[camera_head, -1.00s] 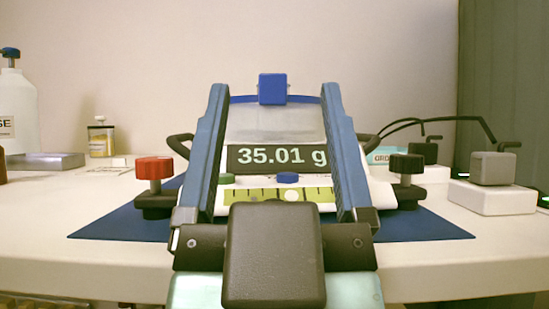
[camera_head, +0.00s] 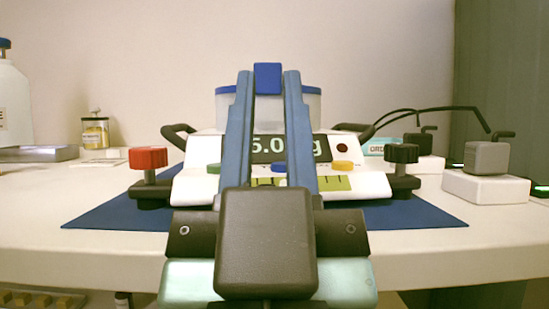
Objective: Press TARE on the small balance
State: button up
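The small balance (camera_head: 195,190) is a white unit with a sloped front, on a blue mat. Its dark display (camera_head: 265,150) shows "5.0" and "g" between and beside my fingers; other digits are hidden. Below it are a green button (camera_head: 213,168), a blue button (camera_head: 278,168) and a yellow button (camera_head: 343,165). No TARE label is readable. A clear container with a blue lid and square blue knob (camera_head: 268,78) stands behind. My gripper (camera_head: 267,80) has its two blue fingers pointing away, a narrow gap apart, in front of the balance. I cannot tell whether they touch it.
A red knob (camera_head: 148,158) and a black knob (camera_head: 401,154) on dark clamps flank the balance. A grey block on a white base (camera_head: 487,188) stands right. A white bottle (camera_head: 14,105) and small yellow jar (camera_head: 95,133) stand left. The blue mat's (camera_head: 110,210) front left is clear.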

grip_shut()
dwell(1.2)
